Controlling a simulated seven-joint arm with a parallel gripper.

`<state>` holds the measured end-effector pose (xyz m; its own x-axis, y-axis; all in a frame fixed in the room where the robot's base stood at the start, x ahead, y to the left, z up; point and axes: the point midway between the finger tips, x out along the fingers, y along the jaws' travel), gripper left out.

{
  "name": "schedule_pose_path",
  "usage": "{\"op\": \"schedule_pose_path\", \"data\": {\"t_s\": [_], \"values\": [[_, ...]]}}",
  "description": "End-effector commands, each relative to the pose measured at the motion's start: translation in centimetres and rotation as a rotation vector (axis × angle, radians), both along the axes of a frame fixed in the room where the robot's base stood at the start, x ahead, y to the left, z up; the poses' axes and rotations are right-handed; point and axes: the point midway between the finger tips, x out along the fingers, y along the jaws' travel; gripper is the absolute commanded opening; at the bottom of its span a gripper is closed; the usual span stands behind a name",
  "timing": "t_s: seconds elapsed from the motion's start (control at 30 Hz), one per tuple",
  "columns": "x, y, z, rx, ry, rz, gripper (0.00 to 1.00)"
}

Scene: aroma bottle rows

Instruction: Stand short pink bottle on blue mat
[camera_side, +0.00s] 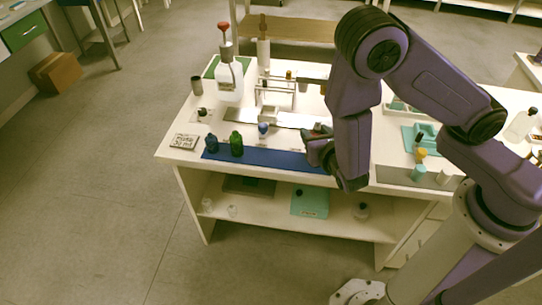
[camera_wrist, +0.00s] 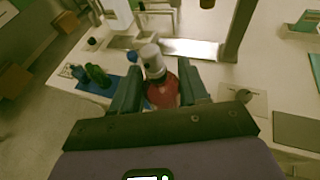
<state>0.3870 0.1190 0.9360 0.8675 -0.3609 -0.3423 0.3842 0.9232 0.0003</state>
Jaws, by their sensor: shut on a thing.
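My gripper (camera_wrist: 160,88) is shut on the short pink bottle (camera_wrist: 163,94), one finger on each side of its body. The bottle has a pale grey cap (camera_wrist: 152,62). In the side view my gripper (camera_side: 316,148) is over the right end of the blue mat (camera_side: 272,158), and the bottle's body is mostly hidden there. I cannot tell whether its base touches the mat. A dark blue bottle (camera_side: 211,143) and a green bottle (camera_side: 236,144) stand on the mat's left part. They also show in the wrist view, the green one (camera_wrist: 98,76) left of my gripper.
A small white bottle with a blue part (camera_side: 263,130) stands behind the mat. A metal strip (camera_side: 284,119) and a rack lie farther back. A label card (camera_side: 184,141) lies left of the mat. The mat's middle, between the green bottle and my gripper, is clear.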

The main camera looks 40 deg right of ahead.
Motion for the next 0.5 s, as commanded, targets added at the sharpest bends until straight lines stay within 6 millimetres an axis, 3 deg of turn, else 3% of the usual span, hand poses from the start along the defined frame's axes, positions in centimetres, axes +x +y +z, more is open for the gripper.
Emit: {"op": "schedule_pose_path", "data": {"t_s": [0.13, 0.5], "values": [[1.1, 0.3, -0.5, 0.003, -0.001, -0.003, 0.11], [8.2, 2.4, -3.8, 0.003, -0.001, -0.003, 0.11]]}}
